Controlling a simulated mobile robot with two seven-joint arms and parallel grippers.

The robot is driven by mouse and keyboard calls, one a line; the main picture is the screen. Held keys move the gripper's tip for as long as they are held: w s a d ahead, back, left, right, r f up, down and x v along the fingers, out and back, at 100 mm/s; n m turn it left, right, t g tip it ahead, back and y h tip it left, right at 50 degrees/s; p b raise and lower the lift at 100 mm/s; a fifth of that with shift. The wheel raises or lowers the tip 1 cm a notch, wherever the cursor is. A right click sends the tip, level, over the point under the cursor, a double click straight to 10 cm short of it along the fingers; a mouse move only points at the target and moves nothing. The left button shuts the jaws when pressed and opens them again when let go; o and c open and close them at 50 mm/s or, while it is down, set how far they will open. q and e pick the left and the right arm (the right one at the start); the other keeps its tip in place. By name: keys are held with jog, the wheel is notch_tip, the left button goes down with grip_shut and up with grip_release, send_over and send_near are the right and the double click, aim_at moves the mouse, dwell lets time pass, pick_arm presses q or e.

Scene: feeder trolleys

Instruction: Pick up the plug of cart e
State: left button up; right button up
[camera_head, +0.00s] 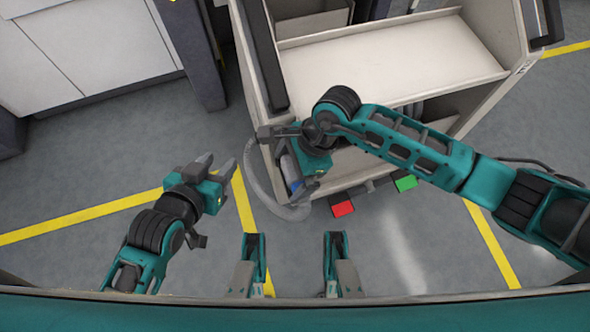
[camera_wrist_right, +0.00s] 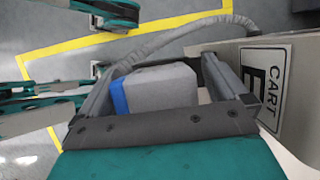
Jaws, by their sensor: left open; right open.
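The plug (camera_wrist_right: 165,86) of cart E is a grey block with a blue edge. In the right wrist view it sits between the two fingers of my right gripper (camera_wrist_right: 160,70). The fingers are open on either side of it, and I cannot tell whether they touch it. A grey corrugated hose (camera_wrist_right: 180,33) curves away behind it. The label reading CART E (camera_wrist_right: 268,85) is on the cart panel to the right. In the head view my right gripper (camera_head: 282,162) is at the left side of the cart (camera_head: 390,58). My left gripper (camera_head: 218,165) is open and empty above the floor, left of the cart.
The cart has light shelves, with a red block (camera_head: 343,208) and a green block (camera_head: 405,183) at its near lower edge. Pale cabinets (camera_head: 90,40) and a dark post (camera_head: 190,60) stand at the upper left. Yellow lines (camera_head: 80,218) mark the open grey floor.

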jog(key=shift+c, duration=0.3)
jog(key=c, duration=1.4)
